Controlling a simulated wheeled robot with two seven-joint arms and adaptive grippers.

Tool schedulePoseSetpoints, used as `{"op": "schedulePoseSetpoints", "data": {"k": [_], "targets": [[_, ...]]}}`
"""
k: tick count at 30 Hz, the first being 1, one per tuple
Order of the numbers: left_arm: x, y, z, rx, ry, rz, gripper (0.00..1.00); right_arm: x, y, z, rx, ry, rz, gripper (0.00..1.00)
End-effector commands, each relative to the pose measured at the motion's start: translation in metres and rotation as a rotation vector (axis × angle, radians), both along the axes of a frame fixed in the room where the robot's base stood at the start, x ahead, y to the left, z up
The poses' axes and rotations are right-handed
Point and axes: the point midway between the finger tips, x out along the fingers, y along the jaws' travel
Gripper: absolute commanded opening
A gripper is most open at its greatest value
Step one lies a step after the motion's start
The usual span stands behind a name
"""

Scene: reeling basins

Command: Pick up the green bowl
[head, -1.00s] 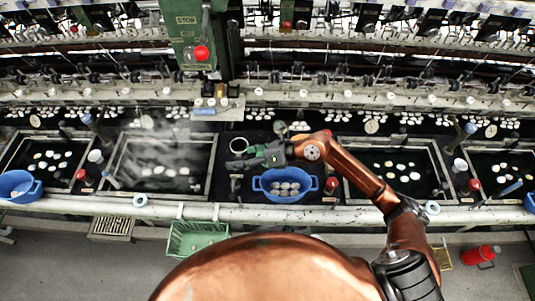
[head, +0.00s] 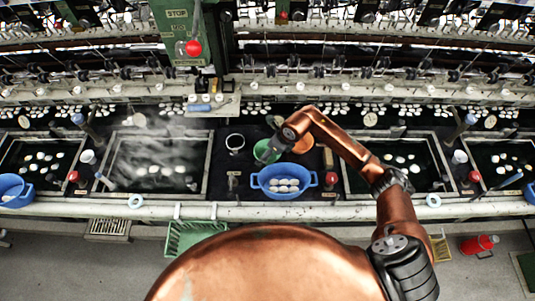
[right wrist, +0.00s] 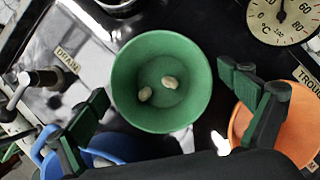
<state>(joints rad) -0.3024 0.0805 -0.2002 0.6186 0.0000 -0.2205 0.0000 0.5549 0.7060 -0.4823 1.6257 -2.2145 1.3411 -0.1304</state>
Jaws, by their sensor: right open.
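The green bowl (right wrist: 160,112) sits upright on the dark counter, with two pale cocoons inside. In the head view the green bowl (head: 261,148) is behind the blue basin and partly hidden by my gripper. My right gripper (head: 268,156) points down over it. In the right wrist view my right gripper (right wrist: 165,88) is open, one finger on each side of the bowl's rim. It holds nothing. I cannot tell whether the fingers touch the bowl. My left gripper is not in view.
A blue basin (head: 256,184) with several cocoons stands in front. An orange bowl (right wrist: 262,128) is close beside my right finger. A dial thermometer (right wrist: 284,14) is at the upper right of the wrist view.

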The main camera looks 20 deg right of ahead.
Motion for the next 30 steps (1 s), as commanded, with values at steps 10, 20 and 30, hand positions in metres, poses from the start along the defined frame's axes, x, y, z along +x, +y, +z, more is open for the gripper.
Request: {"op": "schedulePoseSetpoints", "data": {"k": [10, 20, 30], "targets": [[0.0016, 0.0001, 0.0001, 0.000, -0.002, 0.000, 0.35, 0.0023, 0.0020, -0.0075, 0.000, 0.000, 0.001, 0.95], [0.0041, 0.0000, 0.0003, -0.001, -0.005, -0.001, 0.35, 0.0022, 0.0021, -0.0072, 0.000, 0.000, 0.001, 0.72], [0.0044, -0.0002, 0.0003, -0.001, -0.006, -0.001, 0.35, 0.0022, 0.0021, -0.0072, 0.000, 0.000, 0.001, 0.49]]}}
